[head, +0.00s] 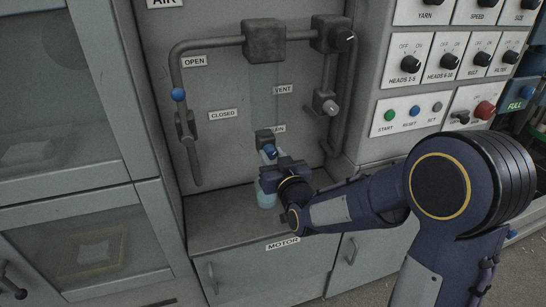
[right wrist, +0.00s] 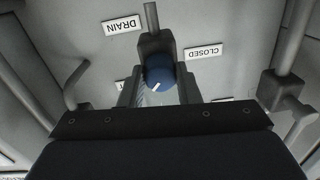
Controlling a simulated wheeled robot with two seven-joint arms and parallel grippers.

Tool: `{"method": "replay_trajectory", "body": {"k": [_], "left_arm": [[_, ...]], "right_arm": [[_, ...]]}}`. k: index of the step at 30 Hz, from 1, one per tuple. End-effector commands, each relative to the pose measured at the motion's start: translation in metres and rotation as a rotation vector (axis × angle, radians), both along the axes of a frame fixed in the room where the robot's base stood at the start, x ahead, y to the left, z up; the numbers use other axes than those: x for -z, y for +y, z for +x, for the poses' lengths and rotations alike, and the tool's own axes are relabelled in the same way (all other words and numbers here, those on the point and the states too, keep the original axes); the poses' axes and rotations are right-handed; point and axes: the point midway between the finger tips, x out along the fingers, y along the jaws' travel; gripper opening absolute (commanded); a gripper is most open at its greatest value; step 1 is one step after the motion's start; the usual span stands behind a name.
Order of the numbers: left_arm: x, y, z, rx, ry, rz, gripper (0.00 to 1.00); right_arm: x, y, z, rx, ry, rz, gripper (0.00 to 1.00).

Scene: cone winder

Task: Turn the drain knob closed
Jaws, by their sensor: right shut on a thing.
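The blue drain knob (head: 270,151) sits under the grey block by the partly covered DRAIN label (head: 278,129). My right gripper (head: 273,158) reaches it from the front. In the right wrist view the knob (right wrist: 160,76) lies between the two fingers of the gripper (right wrist: 160,92), which is shut on it. A short white mark on the knob's face slants a little. In that view a DRAIN label (right wrist: 123,26) is upside down on the left and a CLOSED label (right wrist: 203,52) is on the right. My left gripper is not in view.
A clear container (head: 266,198) stands on the ledge below the knob, partly behind my gripper. Grey pipes (head: 175,70) with a blue ball handle (head: 178,95) are at left, and a valve (head: 327,104) is at right. A switch panel (head: 408,107) stands further right.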

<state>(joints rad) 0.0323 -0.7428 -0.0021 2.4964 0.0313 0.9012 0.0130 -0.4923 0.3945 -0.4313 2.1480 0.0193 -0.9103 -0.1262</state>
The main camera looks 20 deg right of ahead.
Motion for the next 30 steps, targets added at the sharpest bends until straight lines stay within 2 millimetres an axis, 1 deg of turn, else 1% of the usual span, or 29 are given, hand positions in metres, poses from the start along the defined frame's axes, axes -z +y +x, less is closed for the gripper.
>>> {"method": "replay_trajectory", "body": {"k": [8,14,22,30], "left_arm": [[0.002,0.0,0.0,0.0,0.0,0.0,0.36],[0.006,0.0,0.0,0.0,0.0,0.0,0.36],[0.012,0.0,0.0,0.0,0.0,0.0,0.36],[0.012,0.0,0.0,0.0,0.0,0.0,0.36]], "right_arm": [[0.0,0.0,0.0,-0.001,-0.001,-0.026,0.07],[0.001,0.0,0.0,-0.001,-0.005,-0.118,0.07],[0.0,0.001,0.0,-0.001,-0.013,-0.345,0.07],[-0.001,0.001,0.0,-0.002,-0.021,-0.603,0.07]]}}
